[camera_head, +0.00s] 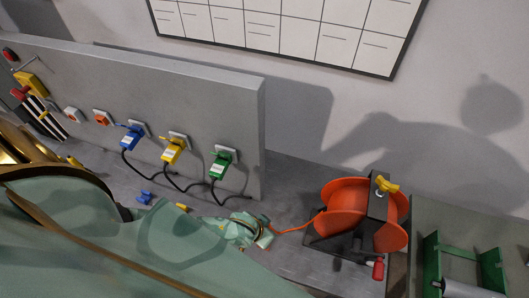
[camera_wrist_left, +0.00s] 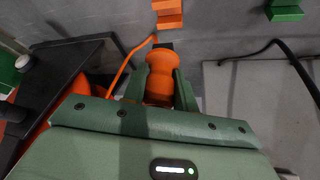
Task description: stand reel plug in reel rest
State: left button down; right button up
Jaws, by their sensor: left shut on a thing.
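My left gripper (camera_head: 262,237) is low over the bench, left of the cable reel. In the left wrist view, its two green fingers (camera_wrist_left: 160,88) are shut on the rounded orange reel plug (camera_wrist_left: 160,72). The orange cable (camera_head: 292,228) runs from the plug to the reel. An orange stepped block (camera_wrist_left: 168,14), which looks like the reel rest, is just beyond the plug at the top of the wrist view. A gap seems to show between them. The rest is hidden in the head view. My right gripper is out of view.
The orange reel (camera_head: 342,205) on its dark stand is right of the gripper. Blue (camera_head: 131,138), yellow (camera_head: 173,151) and green (camera_head: 218,166) plugs sit in the grey panel (camera_head: 235,110), with black cords hanging to the bench. A green block (camera_wrist_left: 284,12) is beside the orange one.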

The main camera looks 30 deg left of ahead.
pick_arm(q)
jog(key=shift+f+b, duration=2.2)
jog(key=shift+f, duration=0.95)
jog(key=shift+p, duration=0.4)
jog(key=shift+f+b, duration=1.05)
jog(key=shift+f, duration=0.25)
jog(key=c, duration=1)
grip_release()
jog(key=shift+c, duration=0.2)
